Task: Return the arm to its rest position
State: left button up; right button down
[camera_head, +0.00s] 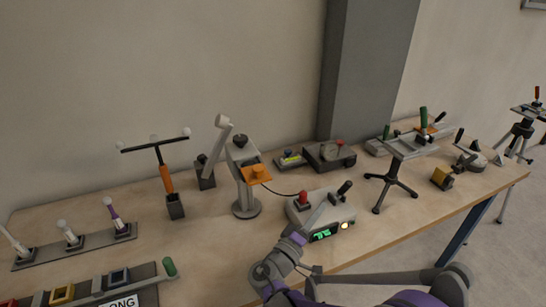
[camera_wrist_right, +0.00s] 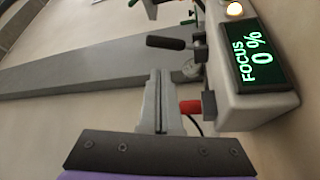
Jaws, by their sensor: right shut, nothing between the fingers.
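My right arm comes in from the bottom of the head view, with purple and grey links. Its gripper (camera_head: 318,214) is shut and empty, in front of the grey control box (camera_head: 346,212). The wrist view shows the two grey fingers (camera_wrist_right: 158,82) pressed together with nothing between them. The box, also in the wrist view (camera_wrist_right: 222,75), has a green display (camera_wrist_right: 259,55) reading "FOCUS 0 %". It carries a red knob (camera_head: 303,197), a black-handled lever (camera_head: 344,187) and a lit button (camera_head: 345,225). I cannot tell whether the fingers touch the box. My left gripper is not seen.
An orange-platformed stand (camera_head: 246,205) stands left of the box. A small black tripod stand (camera_head: 391,178) is to its right. Racks (camera_head: 75,245) line the wooden table's left side. Bare tabletop (camera_head: 215,250) shows at the front middle. A grey pillar (camera_head: 365,70) rises behind.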

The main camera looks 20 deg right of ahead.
jog(key=s+d+m+g+y+p, duration=0.2)
jog(key=s+g+y+p, duration=0.4)
jog(key=s, duration=0.4)
jog(key=s+a+m+y+p, duration=0.1)
jog(key=s+a+y+p, duration=0.5)
jog(key=s+a+y, duration=0.4)
jog(key=s+a, duration=0.1)
jog(key=a, duration=0.2)
jog(key=shift+s+a+t+y, duration=0.2)
jog(key=shift+t+y, duration=0.1)
jog(key=shift+y, duration=0.1)
jog(key=shift+r, duration=0.1)
